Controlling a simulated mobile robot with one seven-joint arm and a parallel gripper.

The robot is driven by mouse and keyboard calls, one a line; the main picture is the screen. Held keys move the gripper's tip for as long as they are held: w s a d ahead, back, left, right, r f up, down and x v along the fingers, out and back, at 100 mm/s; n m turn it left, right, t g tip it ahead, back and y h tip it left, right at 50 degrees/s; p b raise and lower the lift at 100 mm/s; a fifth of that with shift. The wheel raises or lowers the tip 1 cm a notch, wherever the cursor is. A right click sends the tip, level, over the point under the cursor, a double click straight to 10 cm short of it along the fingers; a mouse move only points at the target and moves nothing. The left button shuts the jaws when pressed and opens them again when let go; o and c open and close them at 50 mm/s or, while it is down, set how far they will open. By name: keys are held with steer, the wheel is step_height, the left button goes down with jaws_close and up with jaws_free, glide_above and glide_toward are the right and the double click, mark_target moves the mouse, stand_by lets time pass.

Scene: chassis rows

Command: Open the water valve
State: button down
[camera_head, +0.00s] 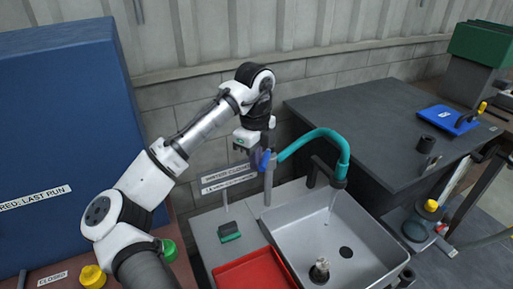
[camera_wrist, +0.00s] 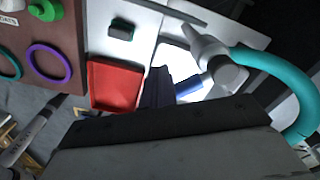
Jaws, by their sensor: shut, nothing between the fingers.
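The water valve has a blue lever (camera_head: 263,160) on a grey upright pipe (camera_head: 268,185) at the back left of the sink. A teal hose (camera_head: 325,135) arches from it toward the basin. My gripper (camera_head: 252,158) points down right at the lever, just left of it in the head view. In the wrist view the shut fingers (camera_wrist: 157,85) are beside the blue lever (camera_wrist: 188,88), with nothing held. Whether they touch it I cannot tell. The grey valve body (camera_wrist: 215,60) and teal hose (camera_wrist: 280,80) also show there.
A grey sink basin (camera_head: 325,240) holds a small upright fitting (camera_head: 319,268). A red tray (camera_head: 255,274) and a dark green block (camera_head: 229,232) lie left of it. A dark counter (camera_head: 375,125) stands right; a blue cabinet (camera_head: 60,130) stands left.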

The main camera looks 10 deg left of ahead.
step_height(320, 180, up, 7)
steer(key=p, duration=0.5)
steer(key=shift+s+d+p, duration=0.15)
steer(key=shift+d+p, duration=0.15)
steer(key=shift+d, duration=0.1)
stand_by(1.6)
